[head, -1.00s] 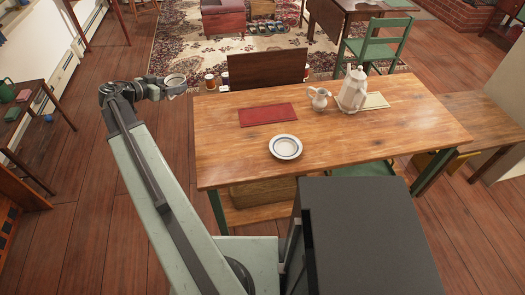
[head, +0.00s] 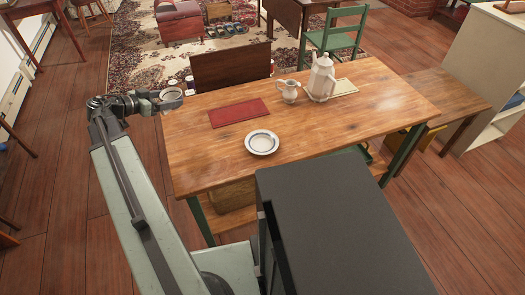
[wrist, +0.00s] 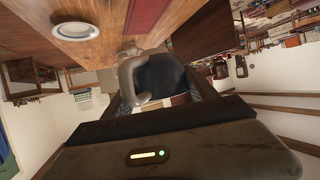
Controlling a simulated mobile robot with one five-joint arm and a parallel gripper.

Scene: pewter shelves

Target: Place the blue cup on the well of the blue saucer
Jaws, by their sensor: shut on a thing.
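My gripper (head: 163,100) is shut on the blue cup (head: 171,94), which shows in the head view as a small pale-rimmed round shape off the table's left edge. In the wrist view the cup (wrist: 163,76) is dark blue-grey, with its pale handle at the left, between the fingers of my gripper (wrist: 160,98). The blue saucer (head: 262,142) is white with a blue ring and lies empty near the table's front edge. It also shows at the upper left of the wrist view (wrist: 72,20). The cup is to the left of the saucer and well apart from it.
The wooden table (head: 350,115) bears a red mat (head: 238,112), a white jug (head: 289,92) and a tall white pot (head: 322,78) toward the back. A dark chair (head: 232,68) stands at the far side. A bench (head: 440,95) is at the right. Tabletop around the saucer is clear.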

